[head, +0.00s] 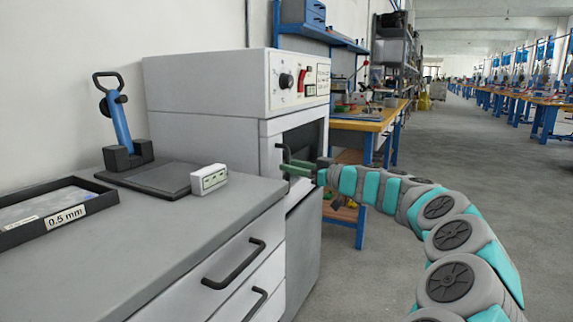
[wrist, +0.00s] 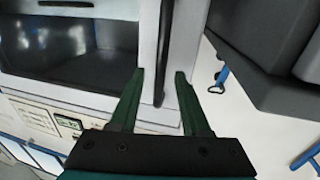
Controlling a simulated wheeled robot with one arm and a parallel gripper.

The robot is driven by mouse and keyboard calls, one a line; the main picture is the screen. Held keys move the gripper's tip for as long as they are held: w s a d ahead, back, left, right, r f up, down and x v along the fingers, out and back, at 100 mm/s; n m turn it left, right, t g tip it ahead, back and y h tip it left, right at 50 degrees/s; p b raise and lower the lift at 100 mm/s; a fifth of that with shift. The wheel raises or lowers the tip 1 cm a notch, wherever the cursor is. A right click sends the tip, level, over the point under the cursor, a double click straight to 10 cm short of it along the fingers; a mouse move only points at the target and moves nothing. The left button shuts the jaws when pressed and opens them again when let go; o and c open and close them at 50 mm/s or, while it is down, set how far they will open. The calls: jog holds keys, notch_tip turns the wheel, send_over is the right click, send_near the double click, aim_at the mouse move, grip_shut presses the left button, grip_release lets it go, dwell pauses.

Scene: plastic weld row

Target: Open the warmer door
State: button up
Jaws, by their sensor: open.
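The warmer (head: 205,85) is a grey box with a black knob and a red switch on its upper panel. Its front has a dark window (head: 308,137), which also fills the upper left of the wrist view (wrist: 70,47). The black door handle (head: 284,152) is a long bar on the door's pale frame; in the wrist view the handle (wrist: 163,50) runs down between my fingers. My gripper (head: 291,167) is open, its green fingers (wrist: 160,74) on either side of the handle's lower end in that picture. I cannot tell whether they touch it.
A grey drawer cabinet (head: 225,220) stands in front, bearing a tray (head: 90,205), a blue-handled press (head: 120,125) and a small white box (head: 208,179). A wooden-topped workbench (head: 365,122) stands behind the warmer. The floor at right is open.

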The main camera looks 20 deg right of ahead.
jog(key=shift+x, duration=1.25)
grip_shut()
dwell(0.5)
